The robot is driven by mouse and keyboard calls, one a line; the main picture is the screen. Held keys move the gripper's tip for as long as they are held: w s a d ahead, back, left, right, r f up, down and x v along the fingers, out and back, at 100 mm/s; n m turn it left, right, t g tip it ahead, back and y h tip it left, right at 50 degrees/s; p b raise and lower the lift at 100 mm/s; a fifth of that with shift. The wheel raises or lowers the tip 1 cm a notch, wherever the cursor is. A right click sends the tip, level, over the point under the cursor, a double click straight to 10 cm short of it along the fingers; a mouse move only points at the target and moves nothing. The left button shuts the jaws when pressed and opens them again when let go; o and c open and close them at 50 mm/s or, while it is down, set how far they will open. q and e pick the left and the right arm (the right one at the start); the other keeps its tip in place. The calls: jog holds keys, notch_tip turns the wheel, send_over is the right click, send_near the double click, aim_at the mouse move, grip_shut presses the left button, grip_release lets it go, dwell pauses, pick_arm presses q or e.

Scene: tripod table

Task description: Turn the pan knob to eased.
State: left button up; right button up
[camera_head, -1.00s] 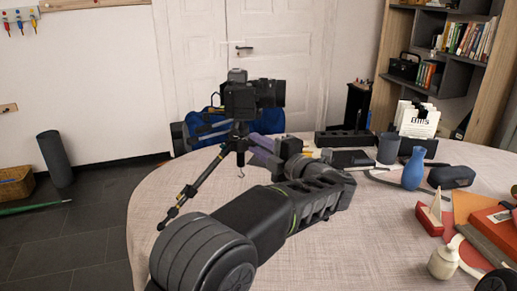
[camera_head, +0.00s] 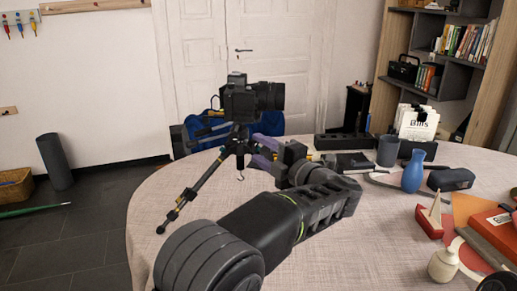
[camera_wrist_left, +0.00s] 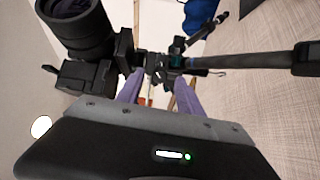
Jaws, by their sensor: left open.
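A black camera (camera_head: 240,103) with a large lens sits on a dark tripod (camera_head: 192,190) on the table. The camera also shows at the upper left of the left wrist view (camera_wrist_left: 85,75). My left gripper (camera_head: 257,150) has purple fingers and is open beside the tripod head, just below the camera. In the left wrist view, the dark tripod head (camera_wrist_left: 158,68) lies ahead between the open fingertips. I cannot clearly single out the pan knob or read its setting. I cannot tell whether the fingers touch anything. My right gripper is not in view.
A blue chair (camera_head: 268,123) is behind the tripod.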

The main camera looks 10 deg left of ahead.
pick_arm(q)
jog(key=v, duration=0.6)
jog(key=shift+s+d, duration=0.15)
jog(key=shift+d, duration=0.1)
jog(key=shift+r, duration=0.1)
notch_tip(320, 180, up, 5)
jog(key=w+m+p, duration=0.1)
jog(key=m+p, duration=0.2)
jog(key=p, duration=1.1)
jog(key=shift+s+a+f+m+p, duration=0.1)
jog(key=shift+f+m+p, duration=0.95)
jog(key=shift+m, duration=0.85)
jog(key=shift+s+a+f+m+p, duration=0.15)
jog(key=shift+f+m+p, duration=0.5)
jog(key=shift+m+p, duration=1.05)
jog(key=shift+w+a+f+m+p, duration=0.1)
jog(key=shift+f+m+p, duration=0.85)
jog(key=shift+m, duration=1.15)
jog(key=shift+r, duration=0.1)
